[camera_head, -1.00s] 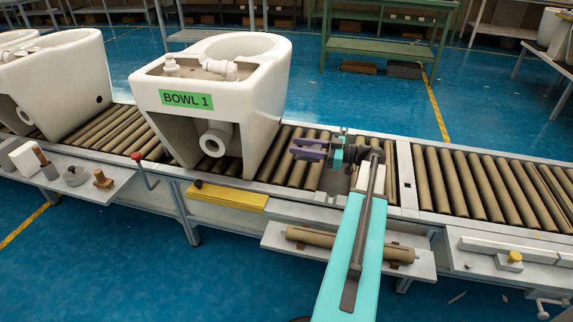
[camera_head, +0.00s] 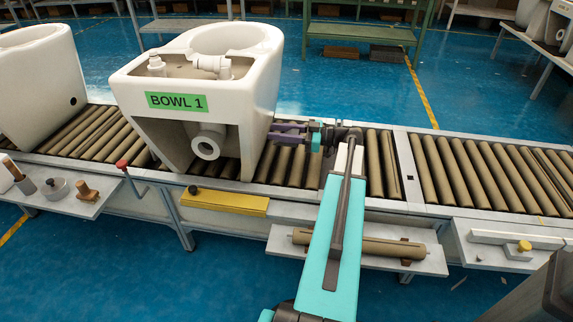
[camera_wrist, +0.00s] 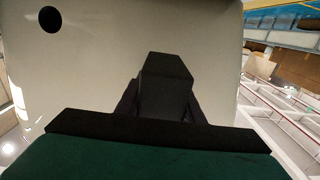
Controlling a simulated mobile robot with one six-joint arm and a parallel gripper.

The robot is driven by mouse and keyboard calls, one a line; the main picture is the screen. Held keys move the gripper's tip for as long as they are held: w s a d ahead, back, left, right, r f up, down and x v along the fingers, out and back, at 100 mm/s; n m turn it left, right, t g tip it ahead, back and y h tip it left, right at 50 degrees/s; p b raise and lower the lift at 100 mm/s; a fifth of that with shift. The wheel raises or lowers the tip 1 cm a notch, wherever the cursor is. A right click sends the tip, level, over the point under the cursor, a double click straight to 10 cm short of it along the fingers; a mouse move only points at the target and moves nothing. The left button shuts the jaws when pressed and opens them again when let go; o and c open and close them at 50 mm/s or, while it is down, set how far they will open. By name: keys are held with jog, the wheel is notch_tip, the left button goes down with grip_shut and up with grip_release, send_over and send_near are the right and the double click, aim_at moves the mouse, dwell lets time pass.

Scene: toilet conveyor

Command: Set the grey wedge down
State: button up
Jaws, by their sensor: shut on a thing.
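My gripper (camera_head: 287,133) is beside the right side of the white toilet bowl with the green BOWL 1 label (camera_head: 176,102), at or very close to its wall. In the wrist view, a dark block, which I take to be the grey wedge (camera_wrist: 165,82), sits between the dark fingers, so my gripper is shut on it. The bowl's pale side (camera_wrist: 90,65) fills most of the background behind it. In the head view I cannot make out the wedge apart from the purple fingers. Whether the wedge touches the bowl or the rollers cannot be told.
The roller conveyor (camera_head: 465,180) runs across the view, with empty rollers right of my arm. Another white bowl (camera_head: 40,75) stands at the left. A yellow block (camera_head: 225,202) lies along the front edge. Side shelves hold a brown roller (camera_head: 365,246) and small tools.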

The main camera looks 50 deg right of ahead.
jog(key=shift+f, duration=0.1)
jog(key=shift+s+d+f+b, duration=0.1)
jog(key=shift+f+b, duration=0.6)
jog(key=shift+f, duration=2.3)
jog(key=shift+f, duration=0.1)
jog(key=shift+f+b, duration=0.45)
jog(key=shift+f, duration=1.35)
jog(key=shift+f, duration=0.15)
jog(key=o, duration=1.2)
jog(key=shift+r, duration=0.2)
jog(key=shift+p+v, duration=0.65)
jog(key=shift+v, duration=3.1)
